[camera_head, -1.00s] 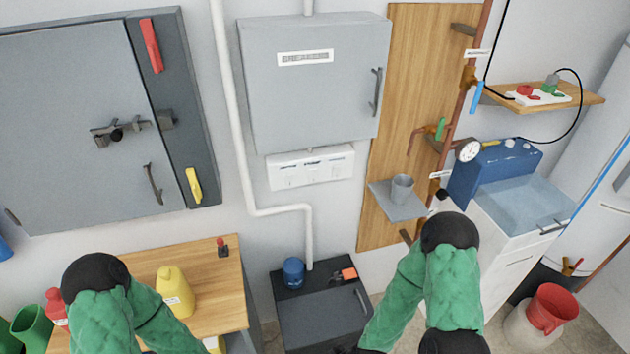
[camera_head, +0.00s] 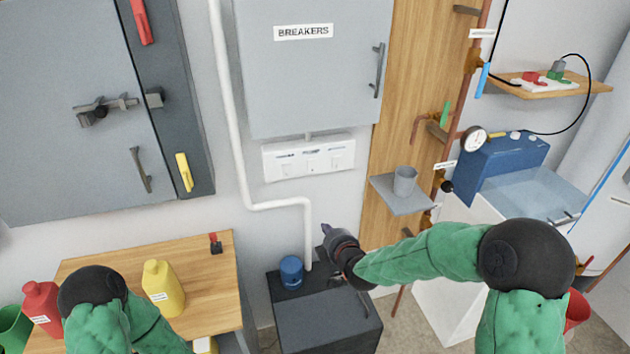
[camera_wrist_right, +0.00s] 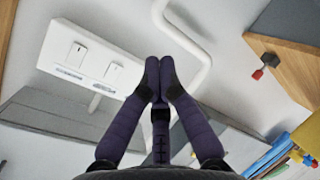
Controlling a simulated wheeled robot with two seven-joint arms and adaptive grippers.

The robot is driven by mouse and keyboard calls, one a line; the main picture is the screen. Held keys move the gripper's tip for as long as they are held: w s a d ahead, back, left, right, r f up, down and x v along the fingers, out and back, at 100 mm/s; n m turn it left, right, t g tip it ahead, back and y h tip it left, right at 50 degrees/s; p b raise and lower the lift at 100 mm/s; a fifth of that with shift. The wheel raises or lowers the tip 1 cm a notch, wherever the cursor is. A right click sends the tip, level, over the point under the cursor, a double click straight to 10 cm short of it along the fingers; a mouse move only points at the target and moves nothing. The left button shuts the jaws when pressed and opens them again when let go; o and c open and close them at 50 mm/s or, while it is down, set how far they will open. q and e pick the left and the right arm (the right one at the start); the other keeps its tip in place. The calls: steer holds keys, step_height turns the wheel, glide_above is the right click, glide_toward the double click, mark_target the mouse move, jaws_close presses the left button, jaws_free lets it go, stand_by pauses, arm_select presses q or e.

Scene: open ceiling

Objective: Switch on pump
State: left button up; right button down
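A white switch panel (camera_head: 308,157) with several switches hangs under the grey cabinet labelled BREAKERS (camera_head: 310,75); its small labels are too blurred to read. It also shows at the upper left in the right wrist view (camera_wrist_right: 92,62). My right gripper (camera_head: 328,232) is below the panel and above the black cabinet. In the right wrist view its purple fingers (camera_wrist_right: 159,72) meet at the tips, with nothing between them. A blue unit with a gauge (camera_head: 500,163) stands at the right. I cannot tell which thing is the pump. My left gripper is out of view.
A black cabinet (camera_head: 327,322) bears a blue can (camera_head: 291,271). A white pipe (camera_head: 236,150) runs down beside the panel. A wooden table (camera_head: 210,285) holds a yellow jug (camera_head: 163,288). A shelf at upper right carries a power strip (camera_head: 543,84) with red and green parts.

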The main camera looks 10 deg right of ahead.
mark_target(313, 169)
step_height(313, 169, up, 10)
steer(key=w+n+t+b, duration=0.1)
steer(key=w+n+t, duration=0.1)
steer(key=n+t, duration=0.1)
steer(key=shift+d+n, duration=0.35)
steer(key=shift+n, duration=0.05)
steer(key=shift+w, duration=0.1)
steer(key=w+b, duration=0.1)
steer(key=w, duration=0.3)
steer(key=w+a+f+b, duration=0.1)
steer(key=w+b, duration=0.1)
steer(key=w, duration=0.3)
steer(key=w+f+b, duration=0.1)
steer(key=w, duration=0.3)
steer(key=shift+w+a, duration=0.2)
steer(key=shift+a, duration=0.1)
steer(key=shift+w, duration=0.15)
steer(key=shift+r, duration=0.1)
